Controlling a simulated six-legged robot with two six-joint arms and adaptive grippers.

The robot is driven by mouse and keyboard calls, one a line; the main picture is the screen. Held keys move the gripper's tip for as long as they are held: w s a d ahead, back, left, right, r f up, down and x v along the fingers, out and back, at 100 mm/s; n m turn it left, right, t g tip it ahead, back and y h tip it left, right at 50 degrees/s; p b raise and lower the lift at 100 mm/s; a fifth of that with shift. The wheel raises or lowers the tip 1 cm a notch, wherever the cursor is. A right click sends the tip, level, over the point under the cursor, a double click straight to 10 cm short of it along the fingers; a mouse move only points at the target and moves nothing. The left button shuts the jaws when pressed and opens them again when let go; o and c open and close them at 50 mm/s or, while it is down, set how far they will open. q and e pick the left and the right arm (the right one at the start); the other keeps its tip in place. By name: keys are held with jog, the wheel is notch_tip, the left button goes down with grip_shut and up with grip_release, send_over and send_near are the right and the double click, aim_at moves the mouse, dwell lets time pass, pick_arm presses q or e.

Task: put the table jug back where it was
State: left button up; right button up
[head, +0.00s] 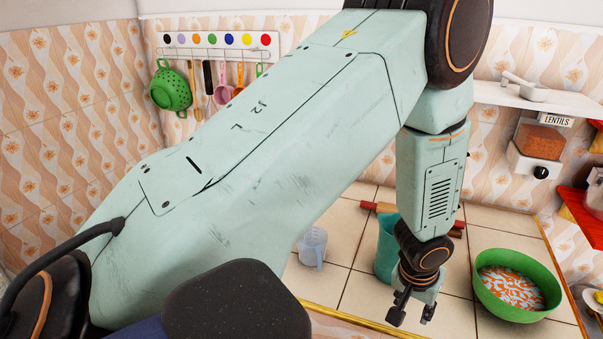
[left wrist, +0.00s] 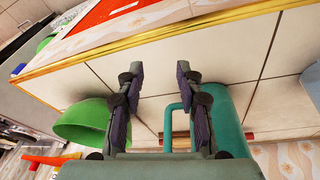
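The teal table jug (head: 386,250) stands on the tiled counter, partly hidden behind my left gripper and forearm in the head view. In the left wrist view the jug (left wrist: 228,115) is on the right, with its handle (left wrist: 168,125) turned toward the space between the fingers. My left gripper (head: 413,312) points down just in front of the jug. In the left wrist view its two fingers (left wrist: 160,78) are spread apart with nothing clamped between them. Whether a finger touches the jug cannot be told. My right gripper is not in view.
A green bowl (head: 507,305) with orange and white contents stands right of the gripper. A clear measuring jug (head: 313,247) stands to the left. A rolling pin (head: 380,207) lies behind. A lentil dispenser (head: 540,142) hangs on the wall. Bare tiles lie left of the teal jug.

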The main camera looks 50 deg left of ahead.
pick_arm(q)
jog(key=s+f+m+g, duration=0.1)
jog(key=s+f, duration=0.2)
jog(key=s, duration=0.6)
jog(key=s+f+g, duration=0.1)
jog(key=s+f, duration=0.3)
jog(key=s, duration=0.6)
jog(key=s+f+m, duration=0.1)
jog(key=s+f, duration=0.3)
jog(key=s, duration=0.6)
jog(key=shift+s+m+g, duration=0.2)
jog(key=shift+m+g, duration=0.1)
jog(key=shift+g, duration=0.1)
jog(key=shift+f, duration=0.1)
jog(key=shift+s, duration=0.1)
notch_tip(320, 180, down, 16)
jog(key=b, duration=1.6)
